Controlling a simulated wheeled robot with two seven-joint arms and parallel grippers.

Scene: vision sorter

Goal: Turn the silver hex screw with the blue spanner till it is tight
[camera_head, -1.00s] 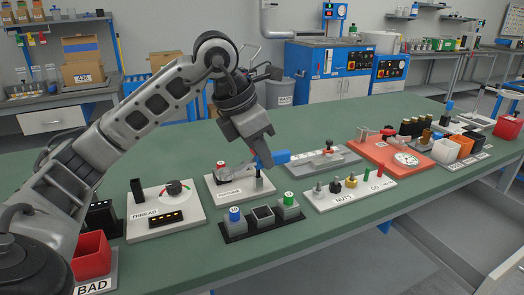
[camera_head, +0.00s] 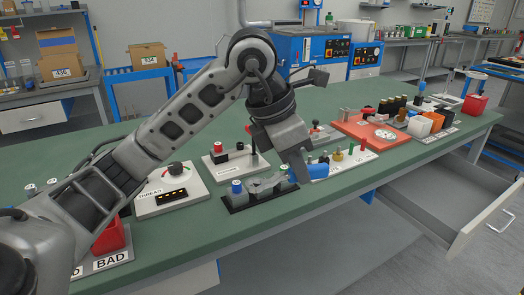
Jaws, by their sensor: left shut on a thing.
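My left gripper (camera_head: 301,172) is shut on the blue spanner. The spanner's blue handle (camera_head: 319,171) shows to the right of the fingers. Its grey head (camera_head: 265,185) reaches left, over the black holder (camera_head: 232,206). I cannot tell whether the head touches anything in the holder. The holder has a blue-topped piece (camera_head: 237,187) at its left, and its right end is partly hidden by the gripper. I cannot pick out the silver hex screw for certain. My right gripper is not in view.
A white board with a red-topped post (camera_head: 218,148) stands behind the holder. The THREAD board (camera_head: 150,205) and a red BAD bin (camera_head: 108,238) are at the left. A nuts rack (camera_head: 345,168) and an orange board (camera_head: 365,129) are at the right. An open drawer (camera_head: 470,222) juts out at the right.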

